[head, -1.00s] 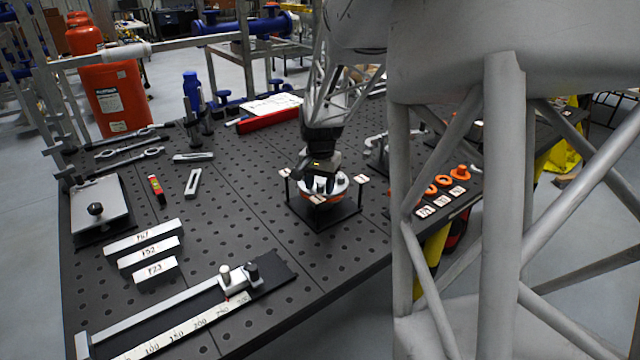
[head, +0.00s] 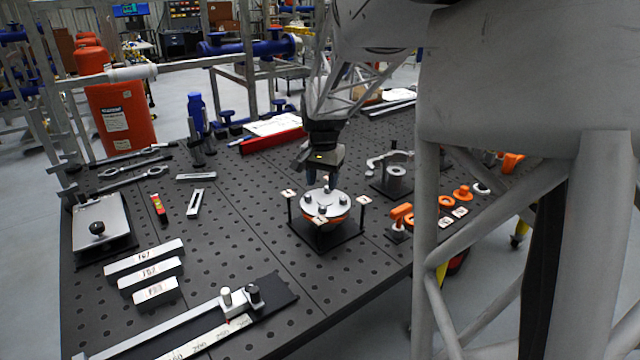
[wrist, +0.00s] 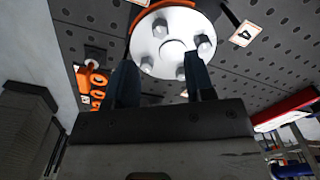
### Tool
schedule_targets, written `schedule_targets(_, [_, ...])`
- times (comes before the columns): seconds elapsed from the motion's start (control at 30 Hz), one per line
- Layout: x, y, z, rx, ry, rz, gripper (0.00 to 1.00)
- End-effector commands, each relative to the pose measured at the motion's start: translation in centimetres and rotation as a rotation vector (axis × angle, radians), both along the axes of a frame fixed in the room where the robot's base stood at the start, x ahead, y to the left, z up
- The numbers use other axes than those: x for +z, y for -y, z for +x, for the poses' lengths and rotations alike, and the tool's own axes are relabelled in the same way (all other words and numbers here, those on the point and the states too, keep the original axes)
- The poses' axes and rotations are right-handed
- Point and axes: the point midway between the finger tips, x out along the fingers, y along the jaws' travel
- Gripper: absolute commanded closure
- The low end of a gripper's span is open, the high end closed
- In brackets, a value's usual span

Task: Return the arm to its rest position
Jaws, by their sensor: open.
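My gripper (head: 322,172) is above the round flange fixture on the perforated table, its jaws pointing down. In the wrist view my gripper (wrist: 160,88) shows two dark fingers set apart, with no object visibly held between them. The flange (head: 325,204) is a pale disc with several bolts and an orange rim, on a black stand with small labelled posts. It also shows beyond the fingertips in the wrist view (wrist: 172,46). A gap seems to lie between fingertips and flange, but I cannot tell its size.
Orange rings and fittings (head: 446,201) lie right of the fixture, near a grey clamp-like part (head: 394,172). A red bar (head: 272,141) lies behind. Labelled plates (head: 148,270), a long caliper-like gauge (head: 165,325) and a grey plate (head: 100,225) occupy the left. Free table surface lies between.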

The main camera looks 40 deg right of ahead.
Motion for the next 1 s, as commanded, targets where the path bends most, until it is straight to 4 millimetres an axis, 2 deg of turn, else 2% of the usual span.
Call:
schedule_targets(0.47, [0.0,-0.1,0.0,0.001,0.0,0.0,0.51])
schedule_targets(0.63, [0.4,-1.1,-0.4,0.025,0.005,-0.003,0.51])
schedule_targets(0.77, [1.2,-3.1,-1.3,0.079,0.016,-0.009,0.51])
schedule_targets(1.0, [3.3,-9.6,-4.6,0.255,0.051,-0.03,0.51])
